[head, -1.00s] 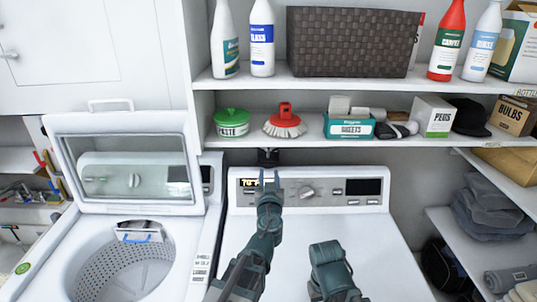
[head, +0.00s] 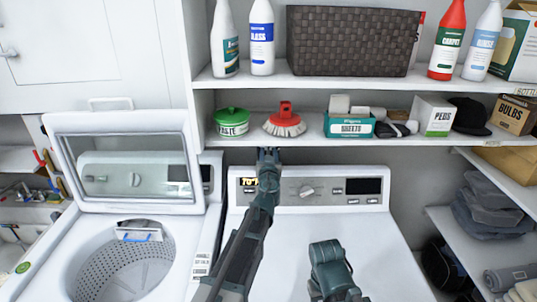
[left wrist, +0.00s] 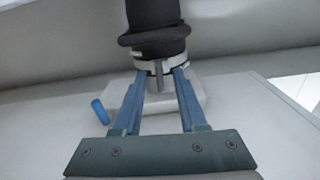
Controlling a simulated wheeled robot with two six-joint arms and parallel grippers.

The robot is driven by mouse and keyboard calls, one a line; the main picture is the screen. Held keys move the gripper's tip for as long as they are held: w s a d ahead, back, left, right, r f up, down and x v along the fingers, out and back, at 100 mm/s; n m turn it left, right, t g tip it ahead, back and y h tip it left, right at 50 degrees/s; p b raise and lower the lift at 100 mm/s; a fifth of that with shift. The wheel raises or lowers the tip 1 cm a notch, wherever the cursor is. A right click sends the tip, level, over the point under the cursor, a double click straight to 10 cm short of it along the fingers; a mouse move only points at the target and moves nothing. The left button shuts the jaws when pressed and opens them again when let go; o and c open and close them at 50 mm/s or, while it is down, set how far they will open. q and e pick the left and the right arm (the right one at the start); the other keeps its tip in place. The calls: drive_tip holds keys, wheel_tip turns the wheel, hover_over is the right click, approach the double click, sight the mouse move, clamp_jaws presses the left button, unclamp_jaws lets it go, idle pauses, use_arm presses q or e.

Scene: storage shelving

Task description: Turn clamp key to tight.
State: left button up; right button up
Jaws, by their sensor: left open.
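In the left wrist view a black rounded clamp body (left wrist: 155,18) hangs at the top, with a pale metal collar under it. A small grey upright tab, which looks like the clamp key (left wrist: 158,73), sticks down from the collar. My left gripper (left wrist: 160,82) is open, with one blue finger on each side of the tab; I cannot tell whether they touch it. In the head view my left gripper (head: 268,154) is raised to the underside of the lower shelf and hides the clamp. My right arm's end shows at lower centre; its fingers cannot be made out.
The shelf (head: 350,142) above my left gripper holds a green-lidded tub (head: 232,122), a red-handled brush (head: 285,122) and a teal box (head: 348,128). A washer panel (head: 330,187) is behind the arm. A blue rounded piece (left wrist: 100,110) lies left of the fingers.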

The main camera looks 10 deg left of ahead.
use_arm(q)
clamp_jaws()
drive_tip(key=shift+m, duration=0.3)
drive_tip(key=shift+d+f+m, duration=0.1)
drive_tip(key=shift+m, duration=3.95)
drive_tip(key=shift+d+f+m, duration=0.1)
drive_tip(key=shift+m, duration=4.25)
